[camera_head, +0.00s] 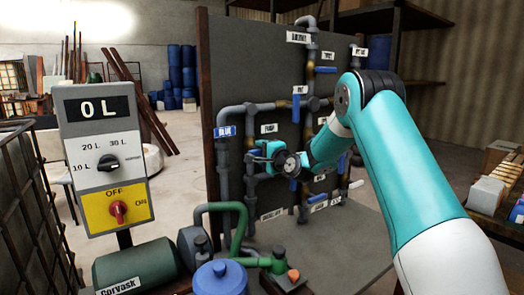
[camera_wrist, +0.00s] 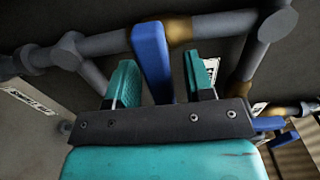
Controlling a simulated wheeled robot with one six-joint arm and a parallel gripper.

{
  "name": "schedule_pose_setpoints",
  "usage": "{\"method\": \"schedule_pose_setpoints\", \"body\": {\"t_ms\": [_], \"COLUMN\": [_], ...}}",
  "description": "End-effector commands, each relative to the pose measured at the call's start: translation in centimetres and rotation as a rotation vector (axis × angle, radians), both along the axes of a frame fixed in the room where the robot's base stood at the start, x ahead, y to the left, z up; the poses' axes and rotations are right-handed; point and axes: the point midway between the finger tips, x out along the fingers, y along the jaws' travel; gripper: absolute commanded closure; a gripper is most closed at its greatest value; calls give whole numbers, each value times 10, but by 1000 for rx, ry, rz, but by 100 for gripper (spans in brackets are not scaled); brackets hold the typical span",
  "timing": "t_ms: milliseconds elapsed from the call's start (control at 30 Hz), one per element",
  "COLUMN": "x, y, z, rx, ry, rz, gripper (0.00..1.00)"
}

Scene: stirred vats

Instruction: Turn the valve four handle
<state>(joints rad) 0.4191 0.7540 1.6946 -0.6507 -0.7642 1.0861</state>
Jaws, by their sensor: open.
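A dark panel (camera_head: 235,60) carries grey pipes and several valves with blue handles. Handles show at the top (camera_head: 326,70) and upper middle (camera_head: 296,103). The small labels are too blurred to tell which is valve four. My gripper (camera_head: 262,157) is at the panel's left middle, in front of the pipes. In the wrist view my gripper (camera_wrist: 162,78) is open, with its two teal fingers apart. A blue handle (camera_wrist: 150,45) stands between them, nearer the left finger, with no clear contact. Its lower end is hidden behind the gripper's dark plate.
A control box (camera_head: 104,160) reading 0 L stands at the left, with a dial and a red switch (camera_head: 118,211). A pump with green pipes (camera_head: 236,215) and a blue-lidded vessel (camera_head: 220,280) are at the front. A crate table (camera_head: 495,195) is at the right.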

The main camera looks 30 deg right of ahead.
Motion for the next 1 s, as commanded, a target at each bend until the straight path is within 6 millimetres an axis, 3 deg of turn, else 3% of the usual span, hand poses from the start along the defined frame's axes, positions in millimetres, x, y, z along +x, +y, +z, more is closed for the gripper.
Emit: {"method": "schedule_pose_setpoints", "body": {"t_ms": [167, 400, 767, 1000], "x": [0, 0, 0, -1], "y": [0, 0, 0, 0], "z": [0, 0, -2, -6], "rx": [0, 0, -51, -201], "ry": [0, 0, -3, -8], "rz": [0, 0, 0, 0], "gripper": [52, 100, 100, 100]}}
